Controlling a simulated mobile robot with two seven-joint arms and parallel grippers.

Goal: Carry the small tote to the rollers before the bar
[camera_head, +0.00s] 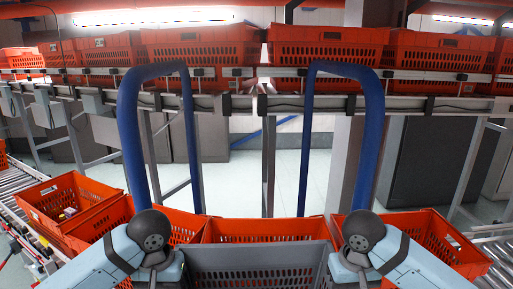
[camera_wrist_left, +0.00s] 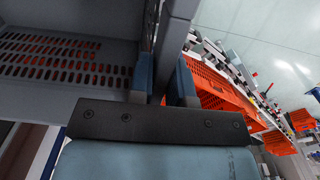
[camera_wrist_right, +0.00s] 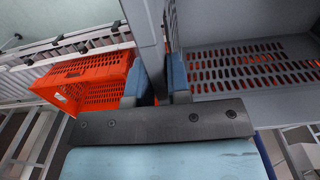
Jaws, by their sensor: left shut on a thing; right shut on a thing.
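The tote in my grippers is grey with slotted walls (camera_head: 255,258), low at the middle of the head view; its lower part is cut off by the frame edge. The grey tote also shows in the left wrist view (camera_wrist_left: 50,83) and the right wrist view (camera_wrist_right: 235,87). My left gripper (camera_wrist_left: 165,82) is shut on its left wall, a finger on each side. My right gripper (camera_wrist_right: 158,82) is shut on its right wall in the same way. Grey rollers show at the far left (camera_head: 18,180) and far right (camera_head: 497,250).
Orange totes stand just beyond the grey one, in the middle (camera_head: 265,229), at left (camera_head: 75,195) and at right (camera_head: 440,245). Two blue hoops, left (camera_head: 128,120) and right (camera_head: 372,120), rise behind them. A raised conveyor (camera_head: 255,104) with orange totes crosses the back.

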